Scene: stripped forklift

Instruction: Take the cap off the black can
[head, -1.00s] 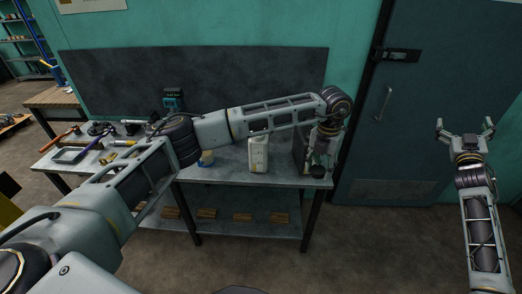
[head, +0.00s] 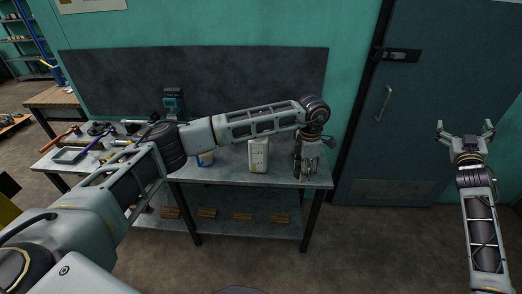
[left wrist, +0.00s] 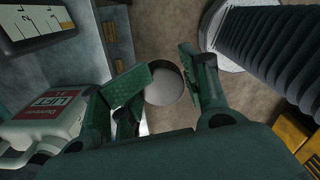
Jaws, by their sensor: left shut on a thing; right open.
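My left gripper (head: 308,170) points down over the right front end of the workbench. In the left wrist view its green finger pads (left wrist: 163,83) are on both sides of a round, grey-topped piece, which looks like the cap (left wrist: 165,86). The gripper is shut on it. The black can is not clearly visible; my gripper hides that spot in the head view. I cannot tell whether the cap is still seated on the can. My right gripper (head: 465,138) is open and empty, in front of the door.
A white jug (head: 258,156) stands on the workbench (head: 230,174), just left of my left gripper; its red label (left wrist: 62,105) shows in the wrist view. A teal tool (head: 173,102) stands further left, with several hand tools beyond. Floor is clear in front of the door.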

